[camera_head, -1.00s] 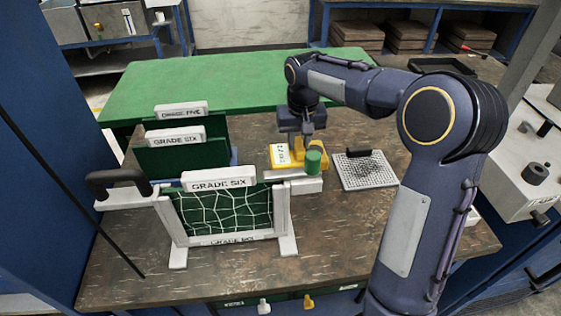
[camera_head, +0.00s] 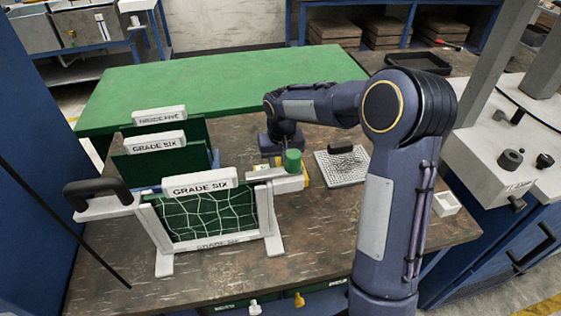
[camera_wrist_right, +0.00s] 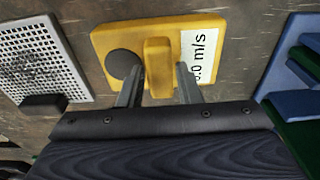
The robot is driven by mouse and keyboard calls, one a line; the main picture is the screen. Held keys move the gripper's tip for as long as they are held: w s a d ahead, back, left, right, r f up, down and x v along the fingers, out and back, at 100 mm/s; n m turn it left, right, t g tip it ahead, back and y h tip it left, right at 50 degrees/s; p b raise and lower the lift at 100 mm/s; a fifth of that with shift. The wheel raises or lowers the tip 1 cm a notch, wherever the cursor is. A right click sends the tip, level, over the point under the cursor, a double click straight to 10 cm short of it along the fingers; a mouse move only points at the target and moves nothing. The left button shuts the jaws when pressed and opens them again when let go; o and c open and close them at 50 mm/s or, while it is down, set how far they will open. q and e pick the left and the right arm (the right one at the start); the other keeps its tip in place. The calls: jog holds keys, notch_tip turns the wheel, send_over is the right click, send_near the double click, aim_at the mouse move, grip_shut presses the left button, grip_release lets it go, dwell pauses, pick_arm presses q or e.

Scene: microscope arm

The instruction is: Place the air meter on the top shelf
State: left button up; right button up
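The air meter is a yellow block (camera_wrist_right: 110,40) with a raised handle, a round dark knob and a white "0.0 m/s" display. It lies on the brown workbench (camera_head: 310,230). My left gripper is in neither view. I cannot tell which surface is the top shelf.
A white frame with netting (camera_head: 212,216) and a black handle (camera_head: 92,190) stands in front of the meter. Green "GRADE" panels (camera_head: 160,165) are at left. A perforated plate (camera_head: 342,168) lies right of the meter. The green table (camera_head: 200,88) behind is clear.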

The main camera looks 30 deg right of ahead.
jog(key=o, duration=0.3)
